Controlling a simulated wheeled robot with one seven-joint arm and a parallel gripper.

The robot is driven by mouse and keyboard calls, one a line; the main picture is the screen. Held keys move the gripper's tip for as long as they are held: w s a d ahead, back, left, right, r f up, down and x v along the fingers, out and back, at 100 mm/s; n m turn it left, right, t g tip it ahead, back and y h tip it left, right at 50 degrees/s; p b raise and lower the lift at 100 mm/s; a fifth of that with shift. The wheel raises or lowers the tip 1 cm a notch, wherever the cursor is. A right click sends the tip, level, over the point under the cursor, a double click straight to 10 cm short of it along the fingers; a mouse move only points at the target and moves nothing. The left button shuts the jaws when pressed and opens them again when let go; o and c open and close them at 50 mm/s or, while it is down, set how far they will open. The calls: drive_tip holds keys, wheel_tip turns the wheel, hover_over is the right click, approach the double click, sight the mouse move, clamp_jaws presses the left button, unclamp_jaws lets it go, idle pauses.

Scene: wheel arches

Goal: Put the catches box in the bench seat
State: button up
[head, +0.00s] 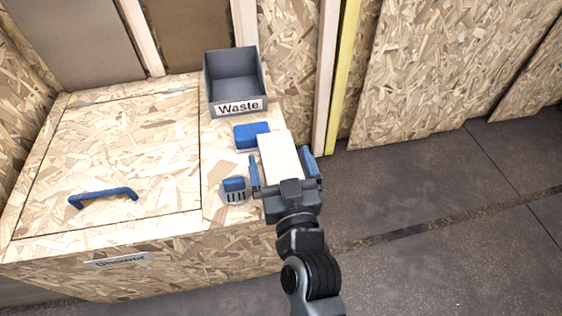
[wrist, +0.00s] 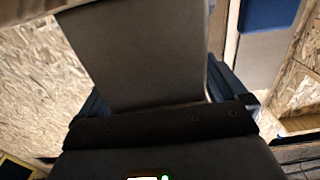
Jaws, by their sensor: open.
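The bench seat (head: 65,215) is a chipboard box with a flat hatch lid (head: 125,150), which is closed and has a blue handle (head: 103,196). My gripper (head: 281,170) is open at the right end of the bench, with a finger on each side of a pale, plain box (head: 280,152). In the wrist view a broad, shaded face of this box (wrist: 150,60) fills the space between the fingers. No catches label is readable, so I cannot tell whether this is the catches box. Its underside and any contact with the bench are hidden.
A grey bin marked Waste (head: 237,105) stands at the back right of the bench top. A blue-topped block (head: 250,135) and a small blue and grey item (head: 235,190) lie left of my gripper. Chipboard walls stand behind. Dark floor (head: 430,220) is clear at right.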

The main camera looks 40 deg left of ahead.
drive_tip(key=shift+r, duration=0.25)
drive_tip(key=b+v, duration=0.1)
drive_tip(key=v, duration=1.1)
drive_tip(key=shift+f, duration=0.15)
drive_tip(key=s+d+f+m+t+h, duration=0.1)
drive_tip(key=s+d+m+t+h, duration=0.2)
drive_tip(key=d, duration=0.9)
drive_tip(key=s+d+f+m+h, duration=0.25)
drive_tip(key=s+d+h, duration=0.2)
drive_tip(key=d, duration=0.75)
drive_tip(key=s+d+r+m+h, duration=0.2)
drive_tip(key=s+d+r+h, duration=0.1)
drive_tip(key=s+d+r, duration=0.1)
drive_tip(key=s+d+r+m+h, duration=0.2)
drive_tip(key=s+d, duration=0.4)
drive_tip(key=s, duration=0.3)
drive_tip(key=shift+r+h, duration=0.65)
drive_tip(key=shift+r, duration=0.2)
